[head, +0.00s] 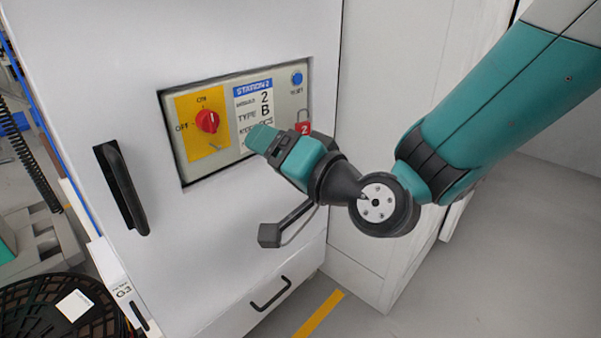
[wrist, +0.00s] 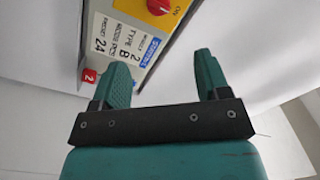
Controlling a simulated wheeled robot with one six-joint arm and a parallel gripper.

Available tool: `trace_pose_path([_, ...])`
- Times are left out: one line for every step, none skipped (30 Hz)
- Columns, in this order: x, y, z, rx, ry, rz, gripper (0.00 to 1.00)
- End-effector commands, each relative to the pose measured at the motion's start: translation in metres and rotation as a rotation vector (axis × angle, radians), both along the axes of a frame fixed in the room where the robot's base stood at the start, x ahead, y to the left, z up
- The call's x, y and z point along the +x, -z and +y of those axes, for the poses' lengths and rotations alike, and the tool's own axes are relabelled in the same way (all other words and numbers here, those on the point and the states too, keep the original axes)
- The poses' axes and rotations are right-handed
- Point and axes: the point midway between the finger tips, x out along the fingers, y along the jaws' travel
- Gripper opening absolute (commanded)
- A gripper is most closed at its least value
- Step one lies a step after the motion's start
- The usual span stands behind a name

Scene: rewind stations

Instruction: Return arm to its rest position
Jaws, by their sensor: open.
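My gripper (head: 262,140) is in front of the control panel (head: 184,172) of a white cabinet in the head view. In the wrist view its two teal fingers (wrist: 163,80) stand apart with nothing between them. My teal arm reaches in from the upper right. The panel has a red rotary knob (head: 207,121) on a yellow plate, a STATION 2 label (head: 253,92) and a blue reset button (head: 296,78). A red padlock tag (head: 304,128) marked 2 is at the panel's right, partly hidden by the gripper. The wrist view shows the knob (wrist: 158,6) at the top.
A black door handle (head: 122,188) sticks out left of the panel, and a drawer handle (head: 270,293) is below. A black reel (head: 60,310) lies at the lower left. Grey floor with a yellow stripe (head: 319,313) is open at the lower right.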

Motion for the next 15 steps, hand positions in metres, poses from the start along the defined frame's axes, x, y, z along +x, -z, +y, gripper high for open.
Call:
trace_pose_path([-0.0011,0.0015,-0.0016,0.001,-0.001,-0.001,0.69])
trace_pose_path([-0.0016,0.0011,-0.0023,0.000,-0.001,0.000,0.69])
trace_pose_path([-0.0020,0.0007,-0.0030,0.000,-0.002,0.000,0.69])
trace_pose_path([-0.0022,0.0005,-0.0034,0.000,-0.002,0.000,0.69])
trace_pose_path([-0.0023,0.0002,-0.0038,0.000,-0.002,0.001,0.69])
trace_pose_path([-0.0023,-0.0001,-0.0042,0.000,-0.002,0.002,0.69])
trace_pose_path([-0.0023,-0.0003,-0.0042,0.000,-0.002,0.002,0.69])
trace_pose_path([-0.0022,-0.0004,-0.0044,0.000,-0.002,0.002,0.69])
trace_pose_path([-0.0021,-0.0004,-0.0045,0.000,-0.002,0.002,0.69])
trace_pose_path([-0.0022,-0.0003,-0.0045,0.000,-0.002,0.002,0.69])
trace_pose_path([-0.0021,-0.0003,-0.0044,0.000,-0.002,0.002,0.69])
trace_pose_path([-0.0022,-0.0004,-0.0043,-0.001,-0.002,0.001,0.69])
trace_pose_path([-0.0025,-0.0006,-0.0043,-0.003,-0.003,0.002,0.69])
trace_pose_path([-0.0031,-0.0009,-0.0043,-0.009,-0.008,0.002,0.69])
trace_pose_path([-0.0048,-0.0015,-0.0043,-0.024,-0.020,0.004,0.69])
